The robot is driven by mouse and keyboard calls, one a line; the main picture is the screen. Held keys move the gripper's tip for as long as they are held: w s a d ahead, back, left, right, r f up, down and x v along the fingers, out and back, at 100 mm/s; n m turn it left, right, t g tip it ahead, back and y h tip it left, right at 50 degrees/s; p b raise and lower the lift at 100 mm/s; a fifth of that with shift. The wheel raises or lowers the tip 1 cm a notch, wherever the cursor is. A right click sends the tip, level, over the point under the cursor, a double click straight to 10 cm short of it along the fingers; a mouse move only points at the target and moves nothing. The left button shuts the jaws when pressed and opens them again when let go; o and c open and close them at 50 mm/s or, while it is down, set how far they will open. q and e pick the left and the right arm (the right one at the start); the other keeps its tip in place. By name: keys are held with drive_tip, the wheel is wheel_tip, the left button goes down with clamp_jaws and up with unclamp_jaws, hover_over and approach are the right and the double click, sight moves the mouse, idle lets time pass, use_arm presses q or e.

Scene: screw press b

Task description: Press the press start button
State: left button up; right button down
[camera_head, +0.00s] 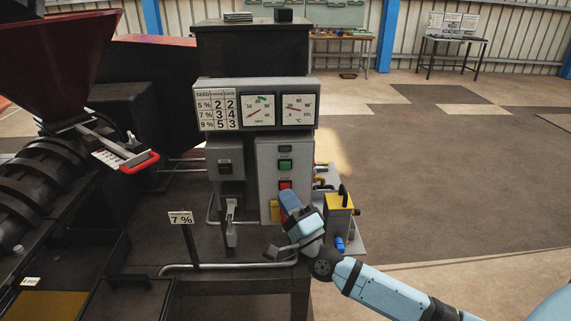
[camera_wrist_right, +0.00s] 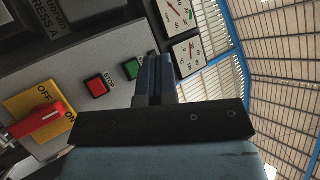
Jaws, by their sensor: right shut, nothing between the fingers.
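The grey control panel (camera_head: 266,180) of the press carries a green button (camera_head: 285,165), with a red button (camera_head: 285,185) below it. In the right wrist view the green button (camera_wrist_right: 132,69) sits just left of my fingers, which cover part of its label. The red button (camera_wrist_right: 96,87), marked STOP, is further left. My right gripper (camera_head: 289,198) is shut and empty, pointing at the panel just below the red button in the head view. Its fingers also show in the wrist view (camera_wrist_right: 155,76). I cannot tell how far they are from the panel. My left gripper is not in view.
A yellow OFF/ON switch with a red handle (camera_wrist_right: 38,122) is low on the panel. Two dials (camera_head: 280,110) and a seed chart (camera_head: 217,110) are above. A 7 % sign (camera_head: 181,218) stands left. Open floor lies right.

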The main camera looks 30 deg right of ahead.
sight(285, 166)
drive_tip(key=shift+s+a, duration=0.1)
drive_tip(key=shift+w+d+b, duration=0.55)
drive_tip(key=shift+w+d, duration=0.25)
drive_tip(key=shift+w, duration=0.45)
drive_tip(key=shift+w+d+b, duration=0.6)
drive_tip(key=shift+w+d, duration=0.15)
drive_tip(key=shift+w, duration=0.55)
drive_tip(key=shift+w+d+b, duration=0.55)
drive_tip(key=shift+w+d, duration=0.25)
drive_tip(key=shift+w, duration=0.45)
drive_tip(key=shift+w+d, duration=0.2)
drive_tip(key=shift+w, duration=0.15)
drive_tip(key=shift+w+d+b, duration=0.25)
drive_tip(key=shift+w+b, duration=0.1)
drive_tip(key=shift+b, duration=0.05)
drive_tip(key=shift+s+a+p, duration=0.45)
drive_tip(key=shift+s, duration=0.3)
